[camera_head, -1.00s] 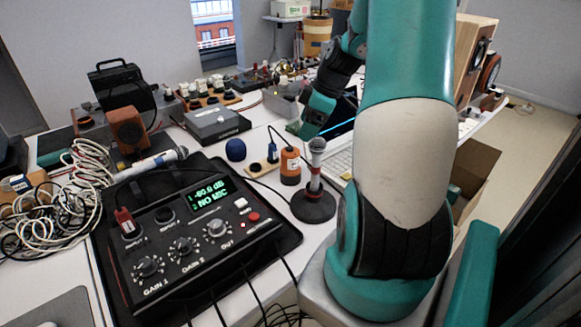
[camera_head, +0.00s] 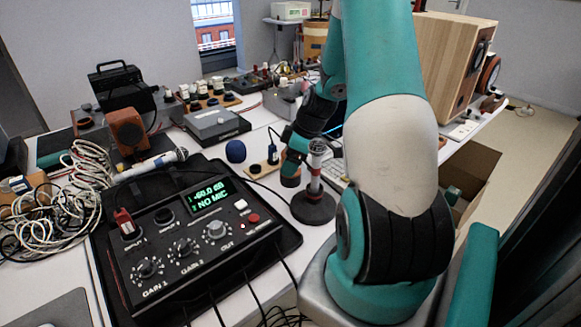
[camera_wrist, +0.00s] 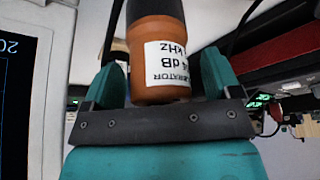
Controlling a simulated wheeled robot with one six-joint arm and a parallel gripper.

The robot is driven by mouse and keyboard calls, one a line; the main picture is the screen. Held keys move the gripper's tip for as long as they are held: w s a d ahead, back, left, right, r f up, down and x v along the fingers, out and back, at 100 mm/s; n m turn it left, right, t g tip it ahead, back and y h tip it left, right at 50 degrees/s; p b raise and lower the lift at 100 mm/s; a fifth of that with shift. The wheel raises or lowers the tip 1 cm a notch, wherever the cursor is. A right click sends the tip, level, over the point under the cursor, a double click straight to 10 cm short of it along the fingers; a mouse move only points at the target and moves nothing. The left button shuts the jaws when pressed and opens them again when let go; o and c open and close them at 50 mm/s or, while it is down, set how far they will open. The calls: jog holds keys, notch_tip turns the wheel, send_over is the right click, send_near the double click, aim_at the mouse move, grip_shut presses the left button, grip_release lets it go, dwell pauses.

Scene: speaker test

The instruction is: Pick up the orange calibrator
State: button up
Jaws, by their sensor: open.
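The orange calibrator (camera_wrist: 147,32) fills the space between the two teal fingers of my gripper (camera_wrist: 159,74) in the wrist view. It has a white label reading "dB" and "kHz", and a dark upper end. My gripper is open around it, one finger on each side, and I cannot tell whether either finger touches it. In the head view my gripper (camera_head: 291,166) is down by the calibrator's spot, just left of the microphone on its round stand. The calibrator is hidden behind it there.
The desk microphone (camera_head: 315,165) stands close to the right of my gripper. A grey box (camera_head: 217,124) stands behind.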

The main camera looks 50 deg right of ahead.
jog(key=c, duration=1.2)
jog(key=shift+o, duration=0.2)
